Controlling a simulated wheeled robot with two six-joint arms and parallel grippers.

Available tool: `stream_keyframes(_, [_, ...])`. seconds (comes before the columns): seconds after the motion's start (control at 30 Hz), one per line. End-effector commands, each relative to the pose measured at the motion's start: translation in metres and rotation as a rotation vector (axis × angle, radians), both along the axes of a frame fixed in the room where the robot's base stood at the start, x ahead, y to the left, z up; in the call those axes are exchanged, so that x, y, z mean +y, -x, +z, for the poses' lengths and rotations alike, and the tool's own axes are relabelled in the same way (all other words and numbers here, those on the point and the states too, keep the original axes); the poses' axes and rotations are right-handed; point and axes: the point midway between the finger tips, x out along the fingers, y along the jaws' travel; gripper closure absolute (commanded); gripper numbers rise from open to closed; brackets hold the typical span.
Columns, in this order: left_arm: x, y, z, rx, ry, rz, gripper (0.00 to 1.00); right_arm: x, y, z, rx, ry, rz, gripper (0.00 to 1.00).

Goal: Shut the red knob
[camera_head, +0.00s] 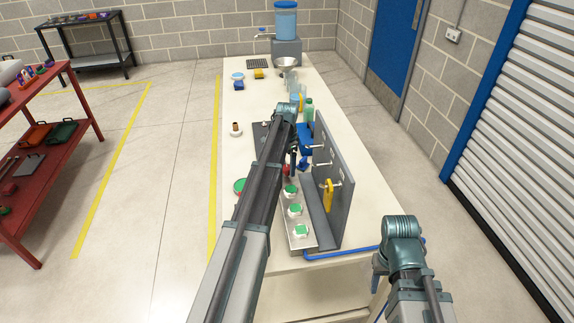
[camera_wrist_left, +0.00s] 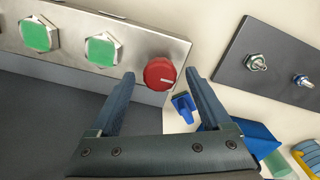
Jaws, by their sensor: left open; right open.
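The red knob (camera_wrist_left: 160,73) is round with a white mark and sits at the end of a metal panel strip (camera_wrist_left: 150,42) in the left wrist view. A little of the red knob (camera_head: 286,170) shows beside my left arm in the head view; the rest is hidden. My left gripper (camera_wrist_left: 160,74) is open, with one fingertip on each side of the knob. I cannot tell whether the fingers touch it. In the head view my left gripper (camera_head: 297,163) is over the panel. My right gripper (camera_head: 379,282) is by the table's right side, away from the knob.
Green square buttons (camera_wrist_left: 101,49) share the strip with the knob. A dark plate with toggle switches (camera_wrist_left: 255,62) lies to the right in the wrist view. A grey upright board (camera_head: 335,190) with a yellow handle (camera_head: 328,194) stands right of the strip.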

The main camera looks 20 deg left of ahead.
Motion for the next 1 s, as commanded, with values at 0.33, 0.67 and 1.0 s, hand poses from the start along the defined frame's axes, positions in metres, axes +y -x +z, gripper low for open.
stream_keyframes(0.33, [0.000,0.000,0.034,0.000,0.000,0.000,0.18,0.000,0.000,0.034,0.000,0.000,0.000,0.50])
stream_keyframes(0.67, [0.000,0.000,0.084,0.000,0.000,0.000,0.18,0.000,0.000,0.084,0.000,0.000,0.002,0.50])
stream_keyframes(1.0, [0.000,0.000,0.130,0.000,0.000,0.000,0.18,0.000,0.000,0.130,0.000,-0.001,-0.005,0.50])
